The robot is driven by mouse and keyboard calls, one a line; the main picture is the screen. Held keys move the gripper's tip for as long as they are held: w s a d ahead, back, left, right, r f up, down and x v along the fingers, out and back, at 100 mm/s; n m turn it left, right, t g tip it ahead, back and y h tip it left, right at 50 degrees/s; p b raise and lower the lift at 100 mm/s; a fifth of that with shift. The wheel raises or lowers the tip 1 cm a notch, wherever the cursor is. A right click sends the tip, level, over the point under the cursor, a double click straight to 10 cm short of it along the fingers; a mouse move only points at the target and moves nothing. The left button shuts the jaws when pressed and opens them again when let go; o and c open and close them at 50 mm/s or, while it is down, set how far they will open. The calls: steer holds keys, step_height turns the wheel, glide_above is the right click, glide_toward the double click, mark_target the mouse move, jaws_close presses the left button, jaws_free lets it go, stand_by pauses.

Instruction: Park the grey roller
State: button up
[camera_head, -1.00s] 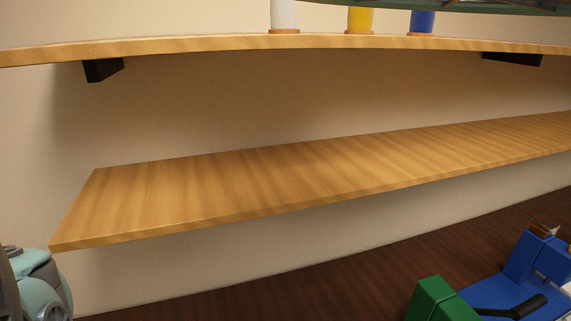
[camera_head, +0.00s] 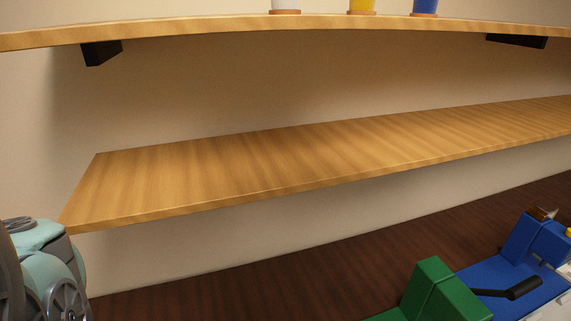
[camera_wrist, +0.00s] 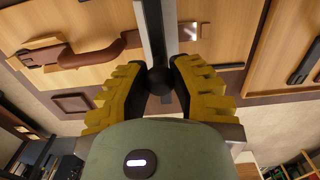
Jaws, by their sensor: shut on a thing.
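My gripper (camera_wrist: 158,85) has yellow ribbed fingers in the wrist view, and they are closed in on a dark round end. A grey bar (camera_wrist: 154,30) runs up the picture from there. I take this to be the grey roller, but its full shape is hidden by the fingers. In the head view the gripper and the roller do not show. A blue block-like holder (camera_head: 520,262) with a black handle-like piece (camera_head: 512,290) and a green block (camera_head: 437,290) stand at the lower right. I cannot tell whether these are saddles.
A bare wooden shelf (camera_head: 260,172) crosses the middle. An upper shelf (camera_head: 200,30) holds white (camera_head: 285,5), yellow (camera_head: 362,6) and blue (camera_head: 425,6) cylinders on small bases. The dark brown counter (camera_head: 250,285) below is clear left of the green block.

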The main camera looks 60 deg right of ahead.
steer(key=shift+s+d+f+p, duration=0.15)
steer(key=shift+s+d+p, duration=0.45)
steer(key=shift+d, duration=0.35)
steer(key=shift+s+d+f+p, duration=0.1)
steer(key=shift+s+d+p, duration=0.4)
steer(key=shift+s+d, duration=0.3)
steer(key=shift+w+d, duration=0.1)
steer(key=shift+d, duration=0.05)
steer(key=s+d+p, duration=0.4)
steer(key=d+p, duration=0.1)
steer(key=shift+r+p, duration=0.2)
steer(key=shift+p, duration=0.1)
steer(key=shift+d, duration=0.15)
steer(key=o, duration=0.9)
steer(key=shift+s+d, duration=0.1)
